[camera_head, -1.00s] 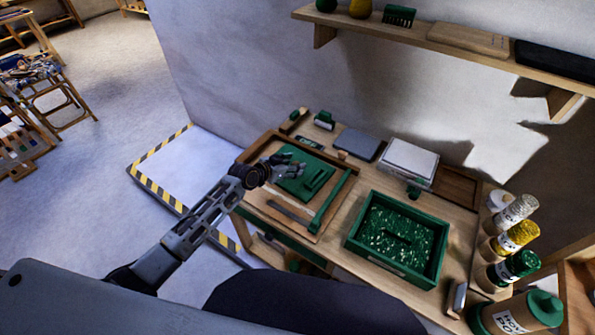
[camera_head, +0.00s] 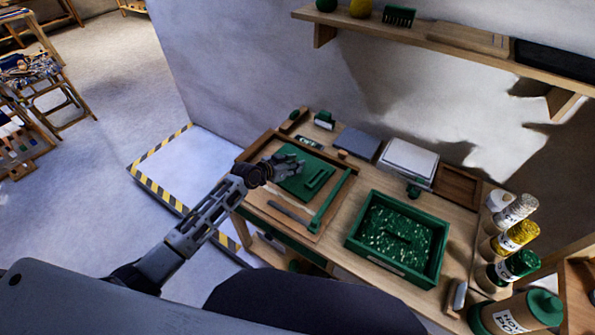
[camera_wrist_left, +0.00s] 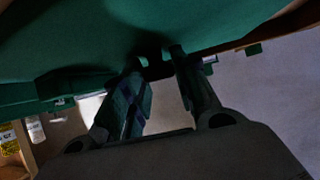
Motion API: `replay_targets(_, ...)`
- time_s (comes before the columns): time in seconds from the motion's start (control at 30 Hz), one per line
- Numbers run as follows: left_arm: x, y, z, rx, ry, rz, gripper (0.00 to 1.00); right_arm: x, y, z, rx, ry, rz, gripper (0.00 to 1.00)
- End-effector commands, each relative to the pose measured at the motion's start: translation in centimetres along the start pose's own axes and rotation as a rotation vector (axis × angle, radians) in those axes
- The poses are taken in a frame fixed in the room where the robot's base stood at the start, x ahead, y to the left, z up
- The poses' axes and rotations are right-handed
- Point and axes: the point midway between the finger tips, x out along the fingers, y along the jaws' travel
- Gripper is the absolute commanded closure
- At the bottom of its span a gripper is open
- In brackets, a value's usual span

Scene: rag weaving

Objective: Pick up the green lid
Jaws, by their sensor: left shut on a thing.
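The green lid (camera_head: 296,187) is a flat square panel with a raised bar-like handle, over the wooden tray (camera_head: 244,153) on the workbench. My left gripper (camera_head: 294,165) reaches in from the left and is shut on the green lid near its far left part. In the left wrist view the lid (camera_wrist_left: 100,35) fills the top, and the gripper fingers (camera_wrist_left: 160,72) meet it; the exact contact is dark. I cannot tell whether the lid is clear of the tray. My right gripper is not in view.
A green box of speckled material (camera_head: 403,230) stands right of the tray. A green-headed tool (camera_head: 330,205) lies along the tray's right side. Several jars (camera_head: 497,273) line the right edge. A shelf (camera_head: 430,40) hangs above the back.

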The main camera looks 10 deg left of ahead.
Motion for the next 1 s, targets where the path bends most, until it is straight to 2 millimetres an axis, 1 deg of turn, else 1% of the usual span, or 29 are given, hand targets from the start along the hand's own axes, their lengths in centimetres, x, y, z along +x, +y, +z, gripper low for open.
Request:
replay_targets(0.03, 0.0, 0.0, 0.0, 0.000, 0.000, 0.000, 0.95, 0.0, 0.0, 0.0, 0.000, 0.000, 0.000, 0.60)
replay_targets(0.07, 0.0, 0.0, 0.0, 0.000, 0.000, 0.000, 0.99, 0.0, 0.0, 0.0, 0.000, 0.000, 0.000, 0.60)
replay_targets(0.37, -0.1, 0.0, -0.2, 0.001, 0.001, 0.000, 0.99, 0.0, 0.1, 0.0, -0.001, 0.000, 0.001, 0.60)
replay_targets(0.53, -0.5, 0.0, -1.0, 0.002, 0.003, 0.000, 0.99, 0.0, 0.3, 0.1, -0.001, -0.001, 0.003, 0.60)
replay_targets(0.67, -1.1, 0.0, -2.2, 0.002, 0.004, 0.000, 0.99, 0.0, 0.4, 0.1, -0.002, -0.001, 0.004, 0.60)
replay_targets(1.0, -3.5, -0.1, -6.6, 0.003, 0.004, -0.001, 0.99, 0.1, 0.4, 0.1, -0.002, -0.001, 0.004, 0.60)
